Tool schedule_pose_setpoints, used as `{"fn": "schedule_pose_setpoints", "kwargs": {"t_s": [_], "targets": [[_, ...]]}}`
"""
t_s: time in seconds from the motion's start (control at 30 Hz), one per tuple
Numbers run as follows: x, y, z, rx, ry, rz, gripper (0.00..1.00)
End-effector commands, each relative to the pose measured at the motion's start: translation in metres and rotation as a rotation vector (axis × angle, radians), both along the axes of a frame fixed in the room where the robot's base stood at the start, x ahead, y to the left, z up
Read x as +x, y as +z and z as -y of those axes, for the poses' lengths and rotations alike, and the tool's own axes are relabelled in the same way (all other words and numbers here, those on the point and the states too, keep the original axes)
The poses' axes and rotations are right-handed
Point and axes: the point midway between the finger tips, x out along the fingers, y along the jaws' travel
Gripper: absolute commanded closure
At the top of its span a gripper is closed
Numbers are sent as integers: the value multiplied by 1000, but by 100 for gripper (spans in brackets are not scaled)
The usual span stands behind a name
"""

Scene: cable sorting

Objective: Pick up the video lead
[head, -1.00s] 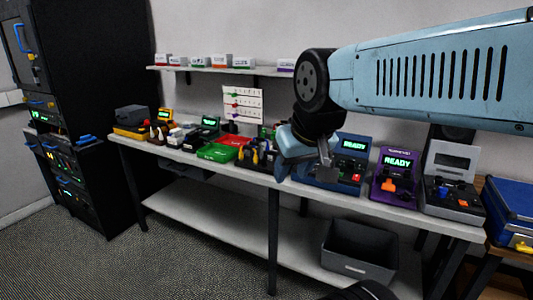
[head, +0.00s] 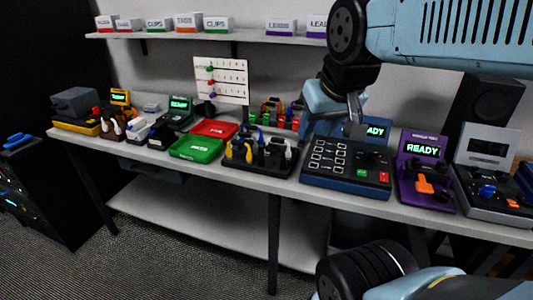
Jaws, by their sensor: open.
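My gripper (head: 354,128) is open and hangs over the back of the bench (head: 118,152), in front of the blue tester with a green READY screen. A black holder (head: 232,163) with several leads stands left of it and apart from it; yellow and white plugs show there. Another rack with coloured leads (head: 282,112) stands behind the holder. I cannot tell which of these is the video lead. Nothing is seen between the fingers.
A green tray (head: 197,147) and a red tray (head: 214,128) lie left of the holder. The blue tester (head: 345,167), a purple tester (head: 425,172) and a grey tester (head: 490,185) fill the right. A labelled board (head: 221,78) stands behind. A shelf with boxes (head: 218,24) runs above.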

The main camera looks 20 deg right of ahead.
Motion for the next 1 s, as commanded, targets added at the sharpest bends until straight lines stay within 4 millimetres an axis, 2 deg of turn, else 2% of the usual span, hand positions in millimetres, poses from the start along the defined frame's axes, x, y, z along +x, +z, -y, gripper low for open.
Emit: {"fn": "schedule_pose_setpoints", "kwargs": {"t_s": [0.07,0.23,0.37,0.67,1.0], "targets": [[0,0,0,0,0,0,57],[5,1,0,6,-8,-8,42],[21,2,5,28,-38,-37,30],[94,-3,11,99,-194,-147,1],[181,-35,8,134,-398,-266,0]]}}
